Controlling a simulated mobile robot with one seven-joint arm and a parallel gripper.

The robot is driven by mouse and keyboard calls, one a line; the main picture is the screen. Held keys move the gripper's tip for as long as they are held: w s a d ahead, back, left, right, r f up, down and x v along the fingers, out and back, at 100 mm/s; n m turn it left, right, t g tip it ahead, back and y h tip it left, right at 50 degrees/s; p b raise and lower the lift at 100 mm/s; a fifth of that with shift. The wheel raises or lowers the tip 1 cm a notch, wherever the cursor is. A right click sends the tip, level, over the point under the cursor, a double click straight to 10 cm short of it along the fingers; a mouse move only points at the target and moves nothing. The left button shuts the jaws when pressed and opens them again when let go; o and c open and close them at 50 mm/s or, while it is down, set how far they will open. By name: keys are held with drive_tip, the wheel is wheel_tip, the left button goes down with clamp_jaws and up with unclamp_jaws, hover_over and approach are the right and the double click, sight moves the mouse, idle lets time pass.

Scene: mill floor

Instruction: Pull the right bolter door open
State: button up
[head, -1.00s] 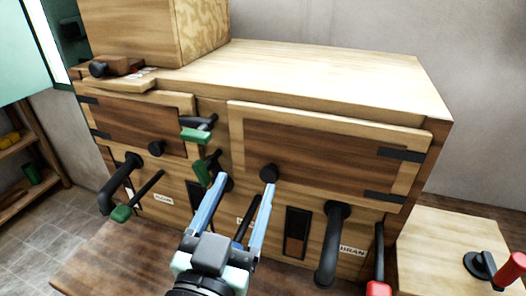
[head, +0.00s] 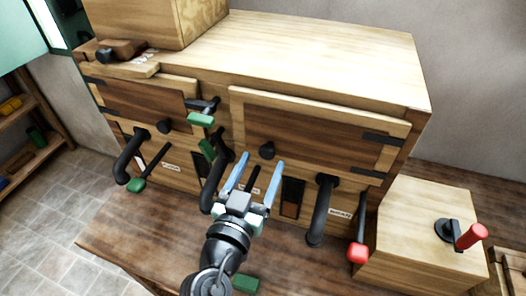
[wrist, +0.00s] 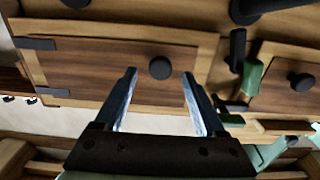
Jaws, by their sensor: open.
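The right bolter door (head: 315,135) is a dark wood panel in a pale frame, with black hinges on its right side. It looks shut. Its round black knob (head: 267,150) sits near the door's lower left. My gripper (head: 262,162) is open and empty, with its blue fingertips just in front of and below the knob. In the wrist view the scene is turned over; the door (wrist: 95,75) lies left of centre and its knob (wrist: 160,68) appears between my open fingertips (wrist: 159,74). I cannot tell whether the fingers reach around the knob.
Black spouts (head: 321,210), a red-handled lever (head: 358,250) and green-handled levers (head: 201,118) stick out around the doors. The left door (head: 140,105) has its own knob (head: 164,127). A wooden box (head: 425,230) with a red crank stands at right.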

drive_tip(key=shift+x, duration=1.1)
clamp_jaws()
idle(0.7)
